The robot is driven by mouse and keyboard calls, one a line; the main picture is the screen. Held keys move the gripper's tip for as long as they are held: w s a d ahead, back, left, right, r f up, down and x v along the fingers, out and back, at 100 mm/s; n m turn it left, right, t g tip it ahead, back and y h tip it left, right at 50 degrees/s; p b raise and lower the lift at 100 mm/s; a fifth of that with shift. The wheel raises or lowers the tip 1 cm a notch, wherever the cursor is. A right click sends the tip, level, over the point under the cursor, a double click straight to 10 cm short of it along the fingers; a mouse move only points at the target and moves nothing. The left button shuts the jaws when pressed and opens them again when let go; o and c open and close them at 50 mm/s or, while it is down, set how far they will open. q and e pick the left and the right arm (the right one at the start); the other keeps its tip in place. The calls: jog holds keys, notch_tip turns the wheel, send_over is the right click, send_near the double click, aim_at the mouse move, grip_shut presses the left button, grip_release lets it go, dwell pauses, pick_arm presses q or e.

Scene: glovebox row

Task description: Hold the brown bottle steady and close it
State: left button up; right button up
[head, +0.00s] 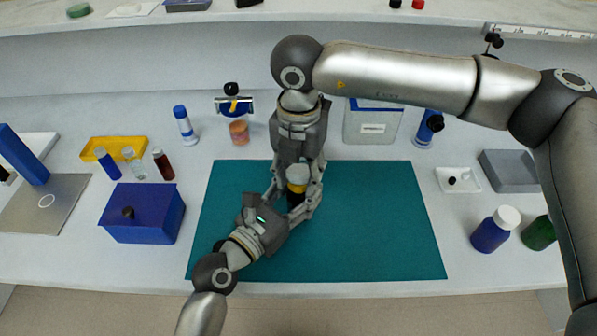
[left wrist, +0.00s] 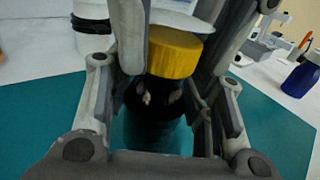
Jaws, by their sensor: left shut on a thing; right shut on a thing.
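The brown bottle (head: 296,200) stands upright on the teal mat (head: 380,230), and its dark body also shows in the left wrist view (left wrist: 155,130). At its top is a yellow band (left wrist: 173,52) with a pale round cap top (head: 298,172) above it. I cannot tell how the pale part sits on the yellow one. My left gripper (head: 287,207) comes from the lower left and is shut on the bottle's body. My right gripper (head: 298,180) reaches down from above and is shut on the cap. The fingers hide parts of the bottle and cap.
A blue box (head: 142,215) stands left of the mat, with a yellow tray (head: 113,148) and small bottles behind it. Blue (head: 495,230) and green (head: 539,233) bottles stand at the right. A white container (head: 371,126) stands behind the mat. The mat's right side is clear.

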jog(key=shift+s+d+f, duration=0.15)
jog(key=shift+d+f, duration=0.05)
jog(key=shift+f, duration=0.75)
jog(key=o, duration=0.8)
jog(key=shift+o, duration=0.9)
jog(key=shift+a+f, duration=0.1)
jog(key=shift+o, duration=0.5)
jog(key=o, duration=0.8)
jog(key=shift+c, duration=0.2)
jog(key=shift+o, duration=1)
jog(key=shift+r, duration=0.2)
